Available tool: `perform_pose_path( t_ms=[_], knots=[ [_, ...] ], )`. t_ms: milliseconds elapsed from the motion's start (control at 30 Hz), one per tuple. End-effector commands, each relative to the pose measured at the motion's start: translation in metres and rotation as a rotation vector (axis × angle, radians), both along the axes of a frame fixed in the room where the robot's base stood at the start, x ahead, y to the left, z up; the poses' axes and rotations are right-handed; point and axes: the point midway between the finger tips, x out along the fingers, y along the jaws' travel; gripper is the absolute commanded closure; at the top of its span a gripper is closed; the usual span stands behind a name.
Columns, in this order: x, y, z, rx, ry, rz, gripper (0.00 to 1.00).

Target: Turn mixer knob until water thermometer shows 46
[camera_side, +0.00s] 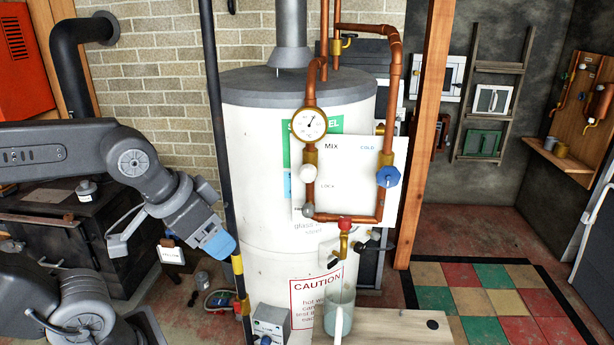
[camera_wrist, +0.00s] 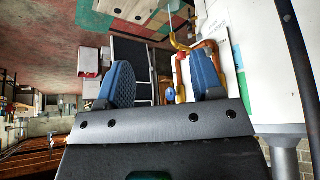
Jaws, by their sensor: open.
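The water thermometer (camera_side: 309,124) is a round white dial in a brass rim on the copper pipe; its needle points up and slightly right, and its numbers are too small to read. My gripper (camera_side: 218,243) is left of the panel, in front of the tank's left side, apart from the knob. In the wrist view its two blue fingers (camera_wrist: 163,80) stand wide apart and empty. The white knob cannot be made out there.
A blue cold knob (camera_side: 388,177) is on the right pipe; a red-handled tap (camera_side: 345,224) is below, over a glass beaker (camera_side: 339,314). A dark upright pole (camera_side: 217,110) stands beside the white tank (camera_side: 258,130), near my gripper. A wooden post (camera_side: 427,130) is right.

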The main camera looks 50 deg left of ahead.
Motion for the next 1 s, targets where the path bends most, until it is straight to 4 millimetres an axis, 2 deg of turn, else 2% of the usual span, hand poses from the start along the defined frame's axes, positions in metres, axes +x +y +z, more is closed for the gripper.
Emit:
perform_pose_path(
  t_ms=[167,267,367,467,600,700,833,1000],
  knots=[
    [0.0,0.0,0.0,0.0,0.0,0.0,0.39],
    [0.002,-0.001,0.0,-0.004,-0.005,-0.002,0.33],
    [0.014,-0.009,0.001,-0.036,-0.04,-0.013,0.33],
    [0.04,-0.024,0.005,-0.107,-0.122,-0.023,0.33],
    [0.09,-0.048,0.013,-0.229,-0.284,0.007,0.33],
    [0.124,-0.056,0.017,-0.294,-0.401,0.068,0.33],
    [0.163,-0.057,0.017,-0.333,-0.546,0.187,0.33],
    [0.199,-0.041,0.006,-0.289,-0.72,0.382,0.33]
  ],
)
